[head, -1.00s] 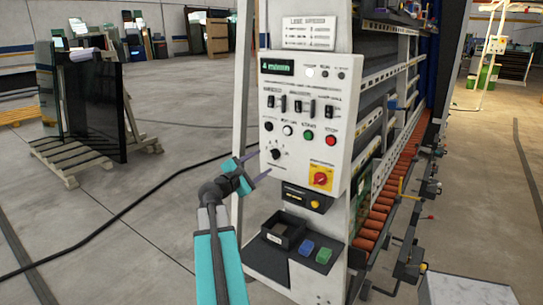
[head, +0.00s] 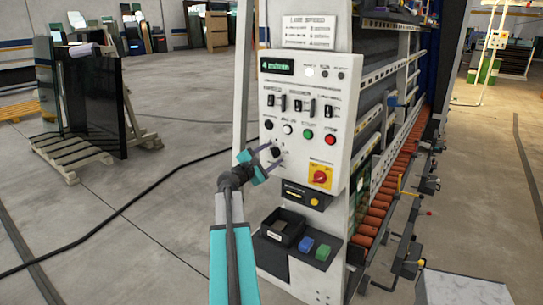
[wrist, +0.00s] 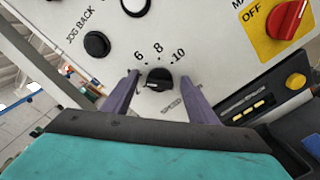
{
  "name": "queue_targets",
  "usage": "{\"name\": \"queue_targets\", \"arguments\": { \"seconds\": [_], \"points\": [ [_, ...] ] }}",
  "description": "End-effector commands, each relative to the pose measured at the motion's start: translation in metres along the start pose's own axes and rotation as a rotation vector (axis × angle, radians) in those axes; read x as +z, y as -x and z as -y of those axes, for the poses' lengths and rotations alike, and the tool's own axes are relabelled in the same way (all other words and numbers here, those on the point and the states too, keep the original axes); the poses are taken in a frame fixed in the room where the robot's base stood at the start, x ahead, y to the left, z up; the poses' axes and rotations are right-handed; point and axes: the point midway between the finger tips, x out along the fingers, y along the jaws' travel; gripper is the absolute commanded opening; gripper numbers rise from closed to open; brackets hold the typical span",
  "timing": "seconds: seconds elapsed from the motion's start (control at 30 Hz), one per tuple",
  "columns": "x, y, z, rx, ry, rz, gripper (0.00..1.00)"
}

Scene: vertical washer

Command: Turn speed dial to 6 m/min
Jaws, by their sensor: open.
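The speed dial is a small black knob (wrist: 159,79) on the white control panel (wrist: 205,40), with 6, 8 and 10 printed around its top in the wrist view. A pale mark shows on the dial's lower left, away from the 6. In the head view the dial (head: 275,152) is at the panel's lower left. My gripper (head: 276,153) is open, with its purple fingers on either side of the dial; they also show in the wrist view (wrist: 160,80). I cannot tell whether they touch it. The green display (head: 278,66) seems to read 4.
Above the dial is a row of round buttons (head: 308,134). The yellow and red OFF switch (head: 320,177) is to the right, also in the wrist view (wrist: 284,22).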

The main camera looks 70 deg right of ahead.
Motion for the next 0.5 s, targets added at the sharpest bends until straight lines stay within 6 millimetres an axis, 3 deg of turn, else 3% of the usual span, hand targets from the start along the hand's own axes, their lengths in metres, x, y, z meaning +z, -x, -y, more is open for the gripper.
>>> {"name": "queue_targets", "arguments": {
  "seconds": [0.07,0.3,0.5],
  "points": [
    [0.0,0.0,0.0001,0.0,0.0,0.0,0.53],
    [0.0001,0.0001,0.0002,-0.001,0.0,0.0,0.14],
    [0.0005,-0.0004,0.0012,-0.002,-0.003,0.001,0.12]
  ]
}}
